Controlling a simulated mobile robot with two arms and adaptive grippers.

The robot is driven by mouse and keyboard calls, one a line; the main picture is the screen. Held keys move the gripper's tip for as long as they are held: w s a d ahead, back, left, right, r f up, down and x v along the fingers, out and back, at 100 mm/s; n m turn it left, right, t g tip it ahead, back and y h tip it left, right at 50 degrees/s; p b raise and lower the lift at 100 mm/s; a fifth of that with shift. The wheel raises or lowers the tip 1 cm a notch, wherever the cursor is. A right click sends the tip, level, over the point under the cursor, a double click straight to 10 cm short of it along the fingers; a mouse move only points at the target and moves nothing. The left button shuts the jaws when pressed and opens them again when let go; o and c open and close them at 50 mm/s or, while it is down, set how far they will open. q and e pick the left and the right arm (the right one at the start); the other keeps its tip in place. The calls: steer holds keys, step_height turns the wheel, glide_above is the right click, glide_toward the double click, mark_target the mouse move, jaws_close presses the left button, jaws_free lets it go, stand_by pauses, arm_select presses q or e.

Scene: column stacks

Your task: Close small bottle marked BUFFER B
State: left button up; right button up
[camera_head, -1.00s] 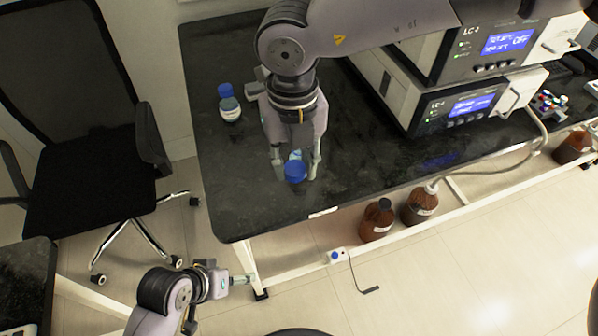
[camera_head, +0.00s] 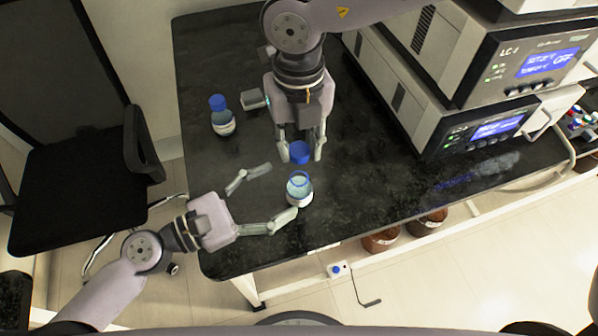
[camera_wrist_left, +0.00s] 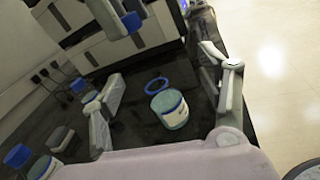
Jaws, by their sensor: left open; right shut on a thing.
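An open small bottle (camera_head: 299,193) with a blue ring at its neck and a white label stands upright on the black bench; its print is unreadable. It also shows in the left wrist view (camera_wrist_left: 170,110). My right gripper (camera_head: 301,151) is shut on a blue cap (camera_head: 299,154), apart from the bottle and behind it in the head view. The cap also shows in the left wrist view (camera_wrist_left: 132,22). My left gripper (camera_head: 281,190) is open, its fingers spread towards the bottle, one finger close to its lower side. I cannot tell whether that finger touches it.
A capped bottle (camera_head: 221,120) and a small grey block (camera_head: 253,99) stand at the back left of the bench. Stacked LC instruments (camera_head: 470,110) fill the right. Brown bottles (camera_head: 381,240) stand below the front edge. A chair (camera_head: 85,185) is at left.

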mark_target(289, 192)
arm_select(q)
steer(key=w+n, duration=0.1)
steer(key=w+a+n, duration=0.1)
steer(key=n, duration=0.1)
steer(key=shift+r+t, duration=0.15)
steer(key=shift+t, duration=0.25)
step_height(289, 192, down, 8)
steer(key=shift+r, duration=0.1)
steer(key=x, duration=0.7)
steer(key=shift+w+d, duration=0.15)
steer(key=shift+d, duration=0.05)
steer(key=shift+c, duration=0.3)
jaws_close()
stand_by(0.3)
